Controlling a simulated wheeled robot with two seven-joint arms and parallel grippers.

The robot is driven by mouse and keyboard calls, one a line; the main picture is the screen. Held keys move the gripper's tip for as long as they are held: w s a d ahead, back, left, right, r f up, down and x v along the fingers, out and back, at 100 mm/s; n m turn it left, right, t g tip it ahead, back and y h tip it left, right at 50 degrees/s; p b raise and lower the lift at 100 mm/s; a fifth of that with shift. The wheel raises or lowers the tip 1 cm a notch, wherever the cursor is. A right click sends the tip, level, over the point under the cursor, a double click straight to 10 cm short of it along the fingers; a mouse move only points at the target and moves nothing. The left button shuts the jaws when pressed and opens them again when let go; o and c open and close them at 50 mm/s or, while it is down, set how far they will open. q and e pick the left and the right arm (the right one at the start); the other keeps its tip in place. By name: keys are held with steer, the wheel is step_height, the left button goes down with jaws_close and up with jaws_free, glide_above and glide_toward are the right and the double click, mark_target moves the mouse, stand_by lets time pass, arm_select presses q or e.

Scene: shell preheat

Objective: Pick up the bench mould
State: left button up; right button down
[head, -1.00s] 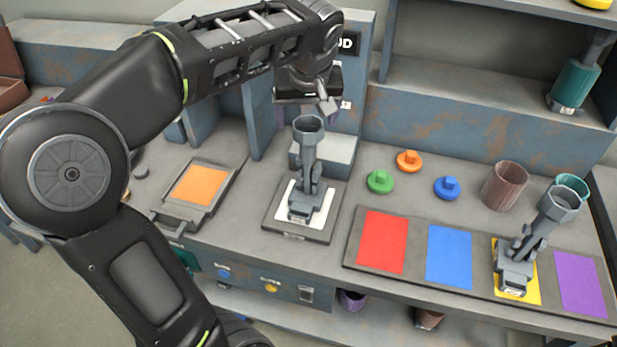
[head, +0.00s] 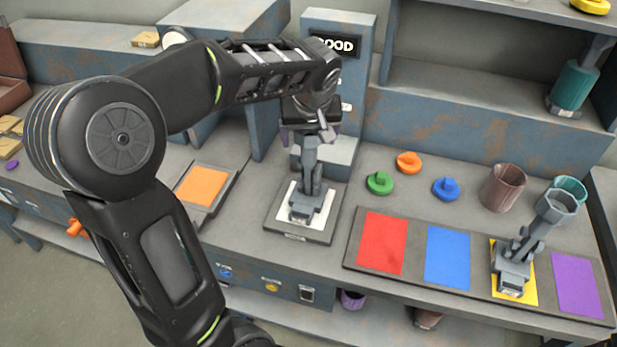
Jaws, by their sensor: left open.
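A grey mould (head: 306,192) with a jointed upright stem stands on a white square on a dark plate (head: 282,237) at the middle of the bench. Its cup-shaped top is hidden by my left gripper (head: 312,133). The gripper points down at the top of this mould and is open. I cannot tell whether its fingers are around the top or just in front of it. A second, similar grey mould (head: 512,270) stands on the yellow square at the right, its cup top (head: 558,206) in plain sight. My right gripper is not in view.
A grey block (head: 338,152) and a post with a "GOOD" sign (head: 338,46) stand close behind the gripper. Green (head: 380,183), orange (head: 408,162) and blue (head: 446,188) knobbed pieces and a brown cup (head: 502,188) lie to the right. An orange pad (head: 203,186) lies left.

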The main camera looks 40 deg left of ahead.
arm_select(q)
steer(key=shift+c, duration=0.3)
jaws_close()
stand_by(1.0)
steer(key=shift+r, duration=0.1)
